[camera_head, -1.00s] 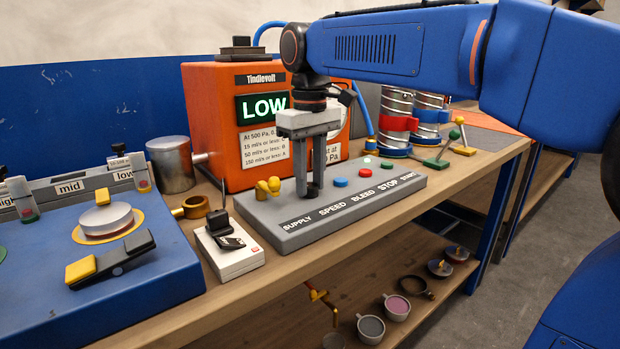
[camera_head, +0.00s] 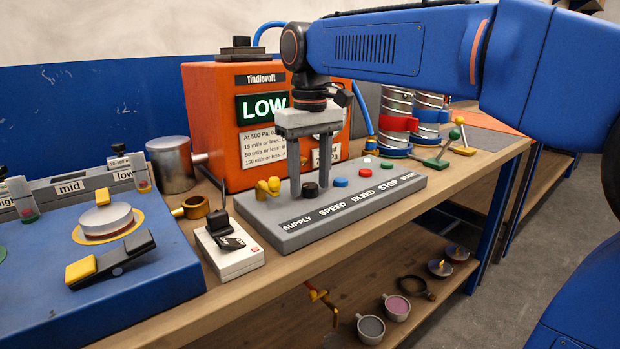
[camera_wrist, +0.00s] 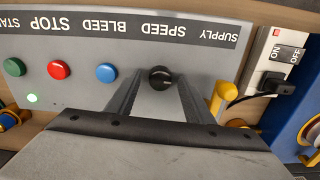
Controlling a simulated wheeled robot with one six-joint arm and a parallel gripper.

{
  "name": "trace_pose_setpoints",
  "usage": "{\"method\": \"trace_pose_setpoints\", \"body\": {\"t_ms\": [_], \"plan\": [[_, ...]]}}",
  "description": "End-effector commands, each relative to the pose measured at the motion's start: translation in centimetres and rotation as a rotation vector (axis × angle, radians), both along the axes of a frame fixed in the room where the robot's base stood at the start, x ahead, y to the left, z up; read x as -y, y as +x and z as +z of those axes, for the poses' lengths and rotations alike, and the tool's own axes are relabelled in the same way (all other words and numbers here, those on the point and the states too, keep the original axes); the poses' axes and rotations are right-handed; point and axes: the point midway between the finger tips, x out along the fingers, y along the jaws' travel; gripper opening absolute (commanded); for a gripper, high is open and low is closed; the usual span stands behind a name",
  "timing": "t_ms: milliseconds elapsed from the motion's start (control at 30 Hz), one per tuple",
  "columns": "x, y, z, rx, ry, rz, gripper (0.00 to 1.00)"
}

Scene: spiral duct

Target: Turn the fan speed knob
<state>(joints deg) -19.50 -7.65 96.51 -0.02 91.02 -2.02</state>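The black speed knob (camera_head: 310,190) stands on the grey control panel (camera_head: 345,222), above the label SPEED. It also shows in the wrist view (camera_wrist: 160,77). My gripper (camera_head: 311,188) points straight down over the panel, its two fingers spread apart with one on each side of the knob. In the wrist view the fingers (camera_wrist: 160,95) also lie to either side of the knob, with a gap around it. I cannot tell whether the fingertips touch the panel. The orange unit (camera_head: 215,140) behind the panel shows LOW on its lit display (camera_head: 262,107).
A yellow supply lever (camera_head: 267,188) is just left of the knob. A blue button (camera_head: 340,182) and a red button (camera_head: 365,172) are to its right. A white switch box (camera_head: 230,252) stands left of the panel. A blue tray (camera_head: 150,285) fills the left bench.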

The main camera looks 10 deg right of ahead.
Motion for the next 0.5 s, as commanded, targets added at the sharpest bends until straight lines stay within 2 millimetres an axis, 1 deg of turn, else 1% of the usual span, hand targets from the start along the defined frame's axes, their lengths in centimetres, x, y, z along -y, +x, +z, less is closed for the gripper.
{"method": "trace_pose_setpoints", "body": {"t_ms": [200,300,433,500], "plan": [[0.0,0.0,0.0,-0.001,0.000,0.000,0.47],[0.0,0.0,0.3,-0.001,0.000,0.000,0.47],[0.0,0.0,1.5,0.000,0.000,0.000,0.47],[0.0,0.1,2.7,0.001,0.000,0.000,0.47]]}}
